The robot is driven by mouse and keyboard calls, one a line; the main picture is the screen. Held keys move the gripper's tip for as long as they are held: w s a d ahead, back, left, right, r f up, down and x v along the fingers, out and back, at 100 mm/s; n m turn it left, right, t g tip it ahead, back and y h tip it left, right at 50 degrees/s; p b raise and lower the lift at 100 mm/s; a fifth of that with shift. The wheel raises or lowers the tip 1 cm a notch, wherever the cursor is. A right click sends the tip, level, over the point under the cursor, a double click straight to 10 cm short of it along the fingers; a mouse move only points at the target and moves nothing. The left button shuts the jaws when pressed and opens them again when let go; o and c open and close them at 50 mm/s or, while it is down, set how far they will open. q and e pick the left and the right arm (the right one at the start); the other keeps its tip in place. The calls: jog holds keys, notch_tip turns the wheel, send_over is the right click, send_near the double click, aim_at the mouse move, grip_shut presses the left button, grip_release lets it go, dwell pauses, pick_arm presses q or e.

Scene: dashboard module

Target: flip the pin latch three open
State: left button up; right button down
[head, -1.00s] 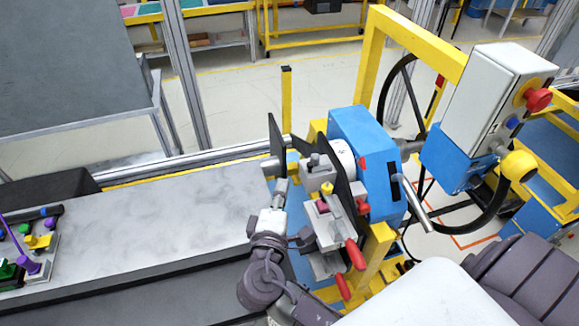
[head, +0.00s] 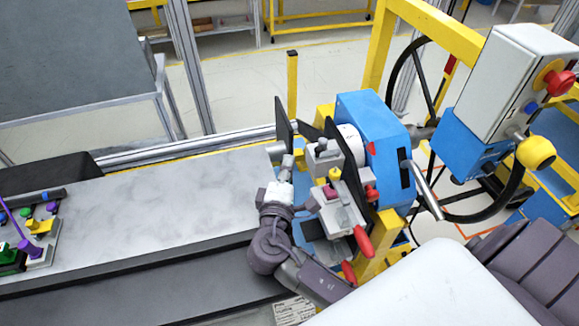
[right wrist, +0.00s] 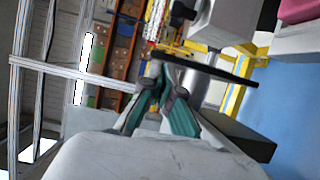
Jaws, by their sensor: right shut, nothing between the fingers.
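The clamp fixture (head: 338,212) stands right of centre in the head view. It has grey blocks, a yellow knob (head: 335,174), a magenta piece (head: 330,191) and red handles (head: 363,241). I cannot tell which part is pin latch three. My right gripper (head: 286,163) is shut and empty, just left of the fixture, near an upright black plate (head: 283,120). In the right wrist view its teal-padded fingers (right wrist: 160,92) are together, with a black plate (right wrist: 207,68) beyond. Contact cannot be told. My left gripper is out of view.
A blue housing (head: 372,135) and a handwheel (head: 515,195) stand behind and right of the fixture. A control box with a red button (head: 558,82) is far right. The grey table (head: 170,205) is clear at its middle. A board with coloured parts (head: 38,235) lies far left.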

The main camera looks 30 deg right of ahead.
jog(key=d+p, duration=0.2)
jog(key=d, duration=0.1)
jog(key=w+d+p, duration=0.1)
jog(key=d+p, duration=0.1)
jog(key=d, duration=0.1)
jog(key=shift+w, duration=0.2)
